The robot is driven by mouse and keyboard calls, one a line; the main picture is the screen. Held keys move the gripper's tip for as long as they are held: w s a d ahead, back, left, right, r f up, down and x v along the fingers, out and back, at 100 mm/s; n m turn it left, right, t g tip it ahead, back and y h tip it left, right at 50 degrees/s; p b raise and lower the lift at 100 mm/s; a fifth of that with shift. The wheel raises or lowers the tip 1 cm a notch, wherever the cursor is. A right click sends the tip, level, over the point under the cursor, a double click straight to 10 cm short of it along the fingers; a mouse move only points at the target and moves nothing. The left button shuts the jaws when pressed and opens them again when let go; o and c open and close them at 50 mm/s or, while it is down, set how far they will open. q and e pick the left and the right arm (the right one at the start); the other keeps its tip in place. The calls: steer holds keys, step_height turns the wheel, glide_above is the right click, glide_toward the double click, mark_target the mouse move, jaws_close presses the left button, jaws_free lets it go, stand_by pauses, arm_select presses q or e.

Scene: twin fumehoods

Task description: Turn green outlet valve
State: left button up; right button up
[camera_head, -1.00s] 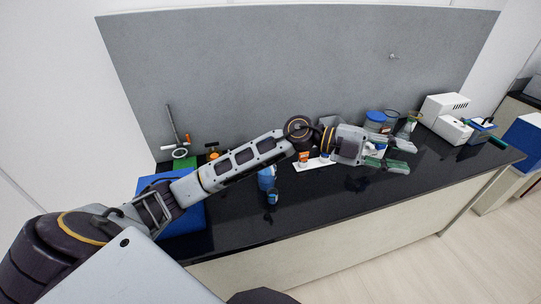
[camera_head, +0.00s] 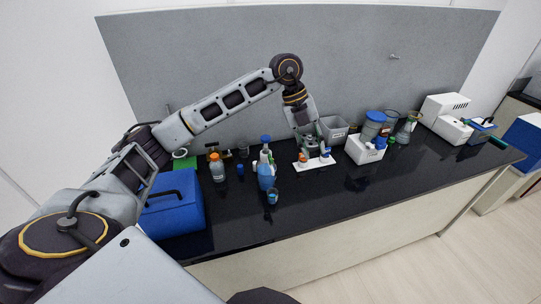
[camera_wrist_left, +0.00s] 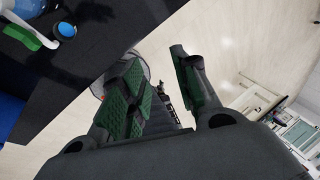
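I cannot make out a green outlet valve for certain in either view. A small grey fixture (camera_head: 394,57) sits on the back panel at upper right, too small to read. My left gripper (camera_head: 312,151) hangs down over the bench, in front of the back panel and by the small white tray. In the left wrist view, its two green-padded fingers (camera_wrist_left: 166,88) stand apart with nothing seen held between them. My right gripper is not in view.
On the black bench (camera_head: 350,200) stand a blue box (camera_head: 172,212), an orange-capped bottle (camera_head: 217,168), a blue bottle (camera_head: 266,177), a white tray (camera_head: 301,167), a grey bin (camera_head: 333,130) and a white machine (camera_head: 446,116). The front right of the bench is clear.

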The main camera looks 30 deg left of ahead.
mark_target(270, 157)
arm_select(q)
steer(key=a+r+n+y, duration=0.1)
steer(key=a+r+y, duration=0.1)
steer(key=a, duration=0.5)
steer(key=a+r+n+y, duration=0.2)
steer(key=a+y, duration=0.1)
steer(key=a, duration=0.3)
steer(key=shift+s+a+g, duration=0.25)
steer(key=shift+a+g, duration=0.05)
steer(key=shift+a, duration=0.1)
step_height(270, 157, down, 14)
steer(key=shift+r+p, duration=0.1)
steer(key=shift+p, duration=1.15)
jaws_close()
